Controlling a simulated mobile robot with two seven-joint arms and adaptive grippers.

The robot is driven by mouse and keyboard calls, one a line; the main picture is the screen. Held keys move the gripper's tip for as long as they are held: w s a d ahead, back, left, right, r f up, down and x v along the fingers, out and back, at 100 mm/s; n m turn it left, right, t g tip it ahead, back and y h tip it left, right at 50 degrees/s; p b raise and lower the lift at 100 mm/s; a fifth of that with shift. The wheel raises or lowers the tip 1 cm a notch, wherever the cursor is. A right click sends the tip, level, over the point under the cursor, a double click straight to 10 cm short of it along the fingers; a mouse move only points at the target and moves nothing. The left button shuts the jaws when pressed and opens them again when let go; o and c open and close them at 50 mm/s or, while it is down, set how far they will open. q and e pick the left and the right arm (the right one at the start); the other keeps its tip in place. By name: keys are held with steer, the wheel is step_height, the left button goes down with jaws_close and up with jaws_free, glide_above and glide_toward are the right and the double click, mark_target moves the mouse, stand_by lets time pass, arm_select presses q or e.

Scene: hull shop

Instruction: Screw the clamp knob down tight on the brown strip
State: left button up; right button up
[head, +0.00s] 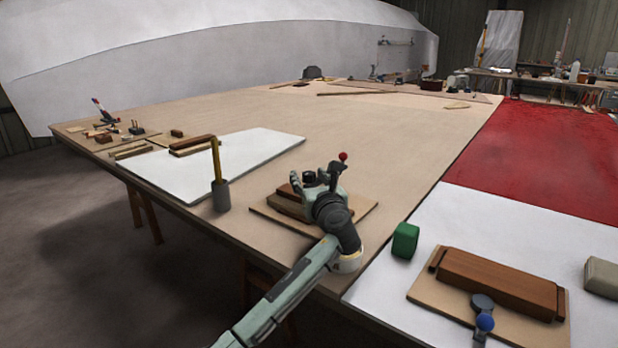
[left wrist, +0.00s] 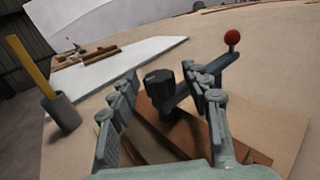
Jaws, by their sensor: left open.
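A clamp with a black knob (head: 309,177) stands at the brown strip (head: 284,205) on a tan board (head: 357,206) near the table's front edge. The clamp's handle ends in a red ball (head: 342,156). My left gripper (head: 315,178) is open, with its fingers on either side of the knob. In the left wrist view, the black knob (left wrist: 160,84) stands upright between the spread fingers (left wrist: 160,77), apart from both. The brown strip (left wrist: 168,128) lies below it. Whether the knob's foot touches the strip is hidden. My right gripper is not in view.
A grey cup with a yellow stick (head: 220,194) stands left of the board. A green block (head: 405,240) lies to the right. Farther right, a second board holds a brown block (head: 500,283) and a blue-ball clamp (head: 485,322). The table's middle is clear.

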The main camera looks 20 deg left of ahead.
arm_select(q)
steer(key=shift+w+a, duration=0.1)
steer(key=shift+w, duration=0.05)
steer(key=shift+c, duration=0.6)
jaws_close()
